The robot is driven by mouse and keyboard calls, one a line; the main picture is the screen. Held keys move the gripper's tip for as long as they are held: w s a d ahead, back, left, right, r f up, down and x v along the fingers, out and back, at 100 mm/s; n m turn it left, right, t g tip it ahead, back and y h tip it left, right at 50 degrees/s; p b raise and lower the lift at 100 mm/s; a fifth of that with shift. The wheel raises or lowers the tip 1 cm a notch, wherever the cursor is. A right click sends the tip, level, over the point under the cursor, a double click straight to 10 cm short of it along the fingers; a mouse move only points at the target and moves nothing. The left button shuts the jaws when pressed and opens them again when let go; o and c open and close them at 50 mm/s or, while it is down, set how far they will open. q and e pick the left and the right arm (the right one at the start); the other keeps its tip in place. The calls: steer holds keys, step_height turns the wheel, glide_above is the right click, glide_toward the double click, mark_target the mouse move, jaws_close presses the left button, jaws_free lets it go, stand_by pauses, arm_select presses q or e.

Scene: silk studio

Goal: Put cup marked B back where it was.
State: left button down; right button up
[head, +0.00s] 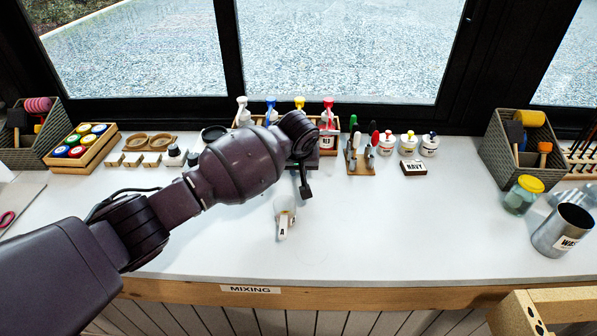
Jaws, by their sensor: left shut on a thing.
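My left gripper (296,194) reaches in over the middle of the white table, pointing down, with my wrist and forearm above it. I cannot tell whether the cup touches the table. My arm hides part of the table behind it. My right gripper is not in view.
Behind my wrist stand several coloured-cap bottles (328,115). To their right are a tool stand (361,161), white jars (408,142) and a NAVY block (413,168). A glass jar (522,197) and metal can (561,232) stand at right. The front centre-right table (400,230) is clear.

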arm_select(q)
steer(key=shift+s+f, duration=0.1)
steer(key=shift+f, duration=0.3)
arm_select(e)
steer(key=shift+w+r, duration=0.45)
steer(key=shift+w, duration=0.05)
arm_select(q)
steer(key=c, duration=1.1)
jaws_free()
steer(key=shift+f, duration=0.1)
steer(key=shift+r, duration=0.2)
steer(key=p+v, duration=0.2)
steer(key=v, duration=0.3)
steer(key=shift+r, duration=0.4)
steer(key=p+v, duration=0.1)
steer(key=v, duration=0.5)
steer(key=shift+s+p, duration=0.2)
steer(key=shift+p, duration=0.1)
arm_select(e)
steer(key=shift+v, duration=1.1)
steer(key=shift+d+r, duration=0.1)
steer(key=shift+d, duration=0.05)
